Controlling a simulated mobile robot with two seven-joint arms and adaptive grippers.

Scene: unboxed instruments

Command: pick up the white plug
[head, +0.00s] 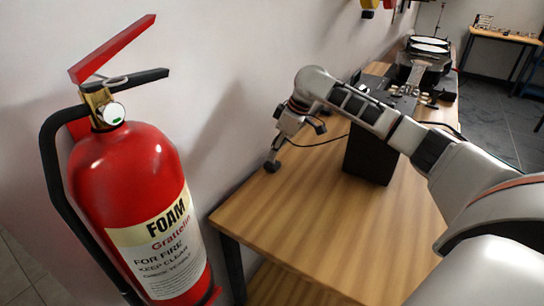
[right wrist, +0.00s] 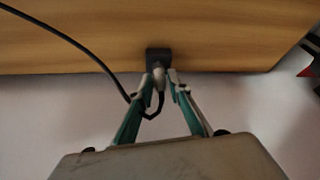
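A plug with a black cable shows in the right wrist view as a small pale grey stem (right wrist: 158,79) on a dark square block (right wrist: 158,58). In the head view the dark block (head: 272,166) is at the wall-side edge of the wooden table. My right gripper (right wrist: 160,80) is right above it, with one teal-sided finger on each side of the stem. A narrow gap shows by the right finger; contact on the left side is unclear. In the head view the same gripper (head: 278,146) points down. My left gripper is not in view.
A red fire extinguisher (head: 135,190) stands at the left by the wall. A black box (head: 371,158) is on the wooden table (head: 300,215) behind my right arm, with a guitar-like instrument (head: 424,68) further back. The table's near part is clear.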

